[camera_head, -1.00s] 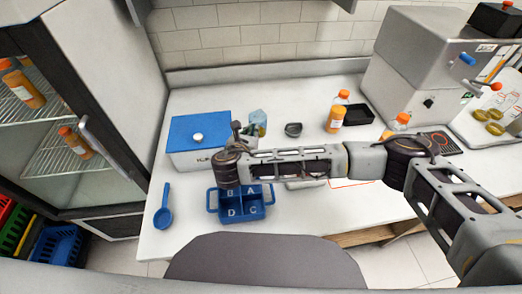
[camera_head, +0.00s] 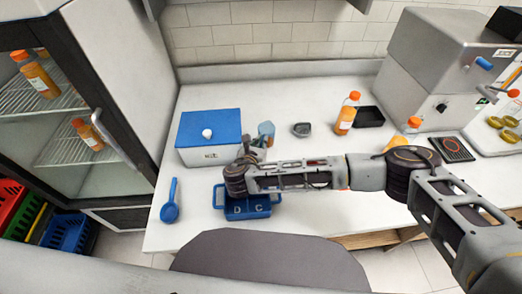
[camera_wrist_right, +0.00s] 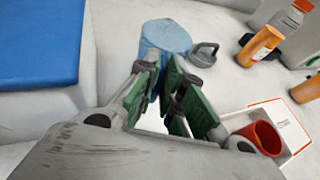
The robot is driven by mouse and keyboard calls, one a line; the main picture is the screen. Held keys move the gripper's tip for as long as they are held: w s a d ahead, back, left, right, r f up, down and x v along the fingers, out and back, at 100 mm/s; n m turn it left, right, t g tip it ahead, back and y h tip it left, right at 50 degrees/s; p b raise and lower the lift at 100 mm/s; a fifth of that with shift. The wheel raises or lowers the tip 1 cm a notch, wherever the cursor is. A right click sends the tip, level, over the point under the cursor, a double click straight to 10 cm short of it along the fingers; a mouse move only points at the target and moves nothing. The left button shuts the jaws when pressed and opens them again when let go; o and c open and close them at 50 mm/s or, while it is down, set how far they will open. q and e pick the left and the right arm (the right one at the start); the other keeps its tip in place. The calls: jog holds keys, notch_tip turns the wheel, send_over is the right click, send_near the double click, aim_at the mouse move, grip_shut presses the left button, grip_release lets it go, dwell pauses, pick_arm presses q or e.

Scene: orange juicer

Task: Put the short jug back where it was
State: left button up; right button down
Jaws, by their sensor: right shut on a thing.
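The short jug looks like a pale blue rounded vessel (camera_head: 266,129) beside the white box, left of the table's middle. It also shows in the right wrist view (camera_wrist_right: 166,36), straight beyond the fingertips. My right gripper (camera_head: 252,147) points at it from the front; in the right wrist view its green-padded fingers (camera_wrist_right: 163,64) are shut on the jug's near side. The gripper hides the gripped part. I cannot tell whether the jug's base touches the table. My left gripper is not in view.
A white box with a blue lid (camera_head: 208,128) stands left of the jug. A small grey round item (camera_head: 301,130) lies to its right, and an orange bottle (camera_head: 347,114) stands farther right. A blue divided caddy (camera_head: 262,209) is below my wrist; a blue scoop (camera_head: 170,203) lies left.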

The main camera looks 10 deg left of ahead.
jog(key=shift+f, duration=0.1)
jog(key=shift+f, duration=1.75)
jog(key=shift+f, duration=0.1)
jog(key=c, duration=1.5)
grip_release()
jog(key=shift+c, duration=0.2)
jog(key=v, duration=1.2)
